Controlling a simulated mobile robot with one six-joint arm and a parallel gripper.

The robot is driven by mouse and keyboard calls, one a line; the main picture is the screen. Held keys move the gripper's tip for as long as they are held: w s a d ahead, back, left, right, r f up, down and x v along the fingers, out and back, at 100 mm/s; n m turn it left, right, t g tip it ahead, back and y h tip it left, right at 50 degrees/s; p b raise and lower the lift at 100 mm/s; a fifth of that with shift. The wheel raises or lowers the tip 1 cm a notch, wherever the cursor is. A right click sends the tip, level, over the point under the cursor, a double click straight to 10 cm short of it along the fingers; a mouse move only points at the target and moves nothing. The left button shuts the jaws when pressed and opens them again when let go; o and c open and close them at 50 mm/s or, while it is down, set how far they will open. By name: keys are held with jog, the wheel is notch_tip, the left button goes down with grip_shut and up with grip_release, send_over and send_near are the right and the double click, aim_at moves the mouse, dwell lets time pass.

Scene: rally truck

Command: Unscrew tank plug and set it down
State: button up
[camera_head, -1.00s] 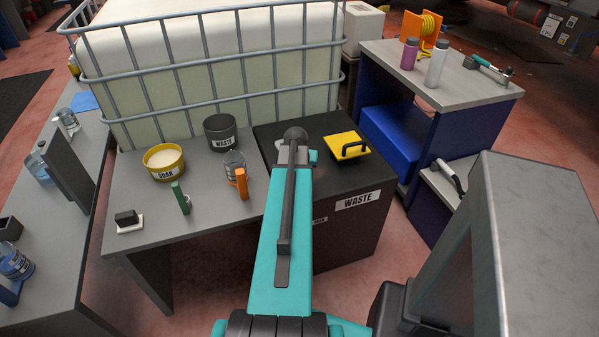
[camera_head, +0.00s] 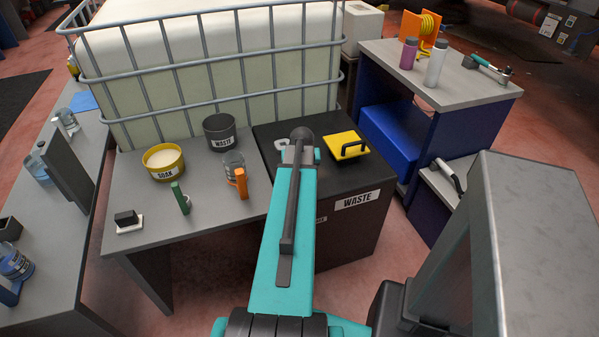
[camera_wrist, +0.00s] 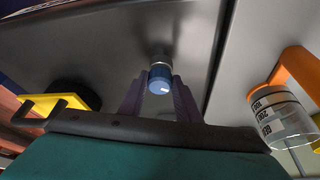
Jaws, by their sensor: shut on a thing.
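The small blue plug (camera_wrist: 160,79), with a grey band at its far end, shows in the wrist view between the fingertips of my gripper (camera_wrist: 160,92). The gripper is shut on it. The plug is over the dark top of the box labelled WASTE (camera_head: 358,200); I cannot tell whether it still touches that top. In the head view my arm hides the plug and the fingers. A small pale fitting (camera_head: 280,143) shows on the box top just left of my wrist.
A yellow lid with a black handle (camera_head: 345,147) sits right of my wrist. A caged tank stands behind.

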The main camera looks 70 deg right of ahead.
jog(key=o, duration=0.6)
jog(key=shift+w+m+g, duration=0.1)
jog(key=shift+m+g, duration=0.2)
jog(key=shift+m, duration=0.5)
jog(key=shift+m+g, duration=0.3)
jog(key=shift+m, duration=0.6)
jog(key=shift+w+m, duration=0.1)
jog(key=shift+m, duration=0.2)
jog(key=shift+m+g, duration=0.3)
jog(key=shift+m, duration=0.2)
jog(key=shift+w+m, duration=0.1)
jog(key=shift+m, duration=0.2)
